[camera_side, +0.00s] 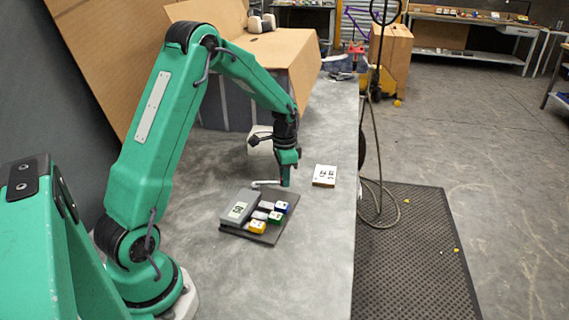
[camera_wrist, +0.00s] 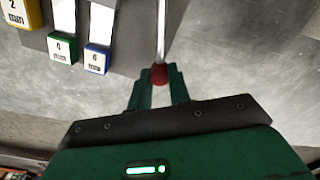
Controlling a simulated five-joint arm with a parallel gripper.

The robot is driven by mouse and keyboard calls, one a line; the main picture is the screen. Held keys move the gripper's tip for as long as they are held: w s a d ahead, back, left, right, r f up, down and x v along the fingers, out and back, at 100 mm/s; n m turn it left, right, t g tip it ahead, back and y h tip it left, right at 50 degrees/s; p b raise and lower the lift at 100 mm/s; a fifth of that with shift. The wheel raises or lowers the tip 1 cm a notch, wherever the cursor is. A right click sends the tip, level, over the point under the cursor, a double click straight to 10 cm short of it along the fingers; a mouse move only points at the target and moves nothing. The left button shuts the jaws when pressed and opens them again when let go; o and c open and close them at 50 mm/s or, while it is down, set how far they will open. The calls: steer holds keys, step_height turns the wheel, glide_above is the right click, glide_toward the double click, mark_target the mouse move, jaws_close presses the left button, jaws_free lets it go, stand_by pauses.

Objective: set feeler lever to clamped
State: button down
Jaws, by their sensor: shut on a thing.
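The feeler lever is a thin silver rod (camera_wrist: 162,35) with a dark red knob (camera_wrist: 159,74) at its end. In the side view the lever (camera_side: 265,183) sticks out at the far edge of the feeler unit, a grey box (camera_side: 240,207) on a dark base plate. My gripper (camera_wrist: 158,78) is shut on the red knob, with a green finger on each side. In the side view my gripper (camera_side: 286,184) points down at the lever's end and hides the knob. Yellow (camera_side: 258,227), green (camera_side: 275,218) and blue (camera_side: 281,207) tabs sit along the unit's right side.
A white card with black marks (camera_side: 325,175) lies right of my gripper. A pale object (camera_side: 260,140) stands behind my gripper. Cardboard (camera_side: 285,55) stands at the back. The grey tabletop (camera_side: 320,250) is clear at the front right, up to its right edge.

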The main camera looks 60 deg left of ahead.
steer(key=shift+s+d+m, duration=0.5)
steer(key=shift+d+m, duration=0.05)
steer(key=shift+m, duration=0.4)
steer(key=shift+s+d+m, duration=0.5)
steer(key=shift+m, duration=0.45)
steer(key=c, duration=1.3)
jaws_free()
steer(key=shift+r, duration=0.1)
step_height(320, 180, up, 8)
steer(key=shift+d, duration=0.1)
